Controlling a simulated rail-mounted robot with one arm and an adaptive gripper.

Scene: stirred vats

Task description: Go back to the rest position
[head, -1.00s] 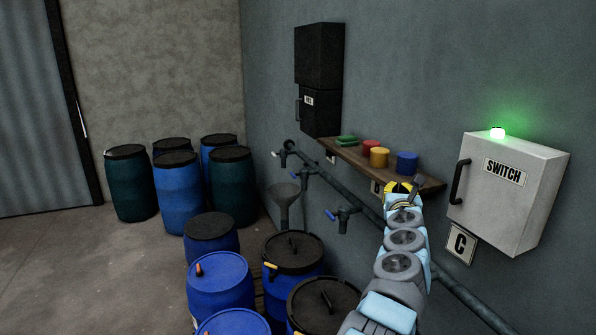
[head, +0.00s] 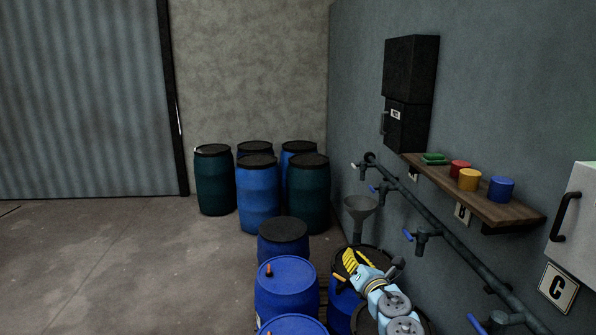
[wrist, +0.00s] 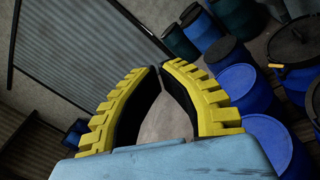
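My gripper (head: 357,259) shows low in the head view, in front of the dark-topped barrel (head: 378,258) beside the funnel. Its yellow ribbed fingers point up and to the left. In the wrist view the two fingers (wrist: 158,68) curve inward and their tips almost meet. Only floor shows between them, so nothing is held. My arm comes up from the bottom edge of the head view.
Several blue and green barrels (head: 258,200) stand at the back, with more blue barrels (head: 286,288) close by my gripper. A funnel (head: 360,207), valved pipe (head: 430,207) and shelf (head: 510,211) with coloured containers line the right wall. Floor (head: 120,260) at left is clear.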

